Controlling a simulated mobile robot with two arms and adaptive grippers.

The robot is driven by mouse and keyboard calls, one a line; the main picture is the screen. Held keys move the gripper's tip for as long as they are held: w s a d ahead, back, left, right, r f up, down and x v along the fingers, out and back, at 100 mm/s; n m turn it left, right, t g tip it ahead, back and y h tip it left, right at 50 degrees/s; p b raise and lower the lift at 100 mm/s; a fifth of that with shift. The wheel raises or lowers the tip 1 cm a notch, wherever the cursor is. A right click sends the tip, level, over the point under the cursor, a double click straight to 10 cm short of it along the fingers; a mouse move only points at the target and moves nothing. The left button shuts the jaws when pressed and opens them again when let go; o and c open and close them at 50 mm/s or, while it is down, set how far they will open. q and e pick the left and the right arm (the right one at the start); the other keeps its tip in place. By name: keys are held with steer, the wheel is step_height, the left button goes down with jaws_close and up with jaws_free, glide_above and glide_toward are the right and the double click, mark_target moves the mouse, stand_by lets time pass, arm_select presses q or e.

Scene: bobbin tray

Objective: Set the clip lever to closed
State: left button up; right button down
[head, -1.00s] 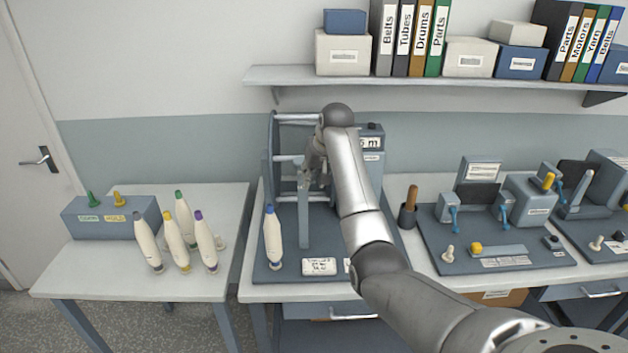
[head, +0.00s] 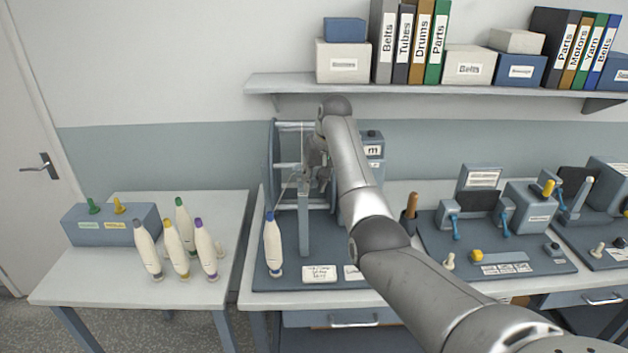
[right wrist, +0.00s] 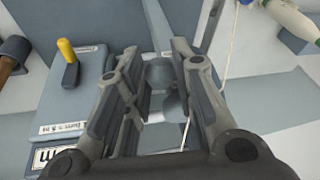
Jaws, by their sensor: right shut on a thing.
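My right gripper (head: 318,178) is at the winding stand (head: 304,222), partly hidden by my own arm in the head view. In the right wrist view the right gripper (right wrist: 165,95) has its fingers closed around a grey rounded part (right wrist: 160,72). I cannot tell whether that part is the clip lever. A yellow-tipped lever (right wrist: 67,50) stands on a labelled blue-grey box to the left of the fingers, apart from them. A white bobbin with a blue tip (head: 273,245) stands on the stand's base, with a thin thread rising from it. My left gripper is out of view.
Several bobbins (head: 173,245) stand on the left table beside a blue box (head: 110,222) with green and yellow knobs. A cup with a wooden-handled tool (head: 410,212) stands right of my arm. Another station (head: 495,235) lies further right. A shelf (head: 440,84) runs above.

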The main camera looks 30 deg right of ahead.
steer(key=c, duration=1.2)
jaws_free()
steer(key=shift+w, duration=0.1)
steer(key=v, duration=1.2)
steer(key=shift+d, duration=0.1)
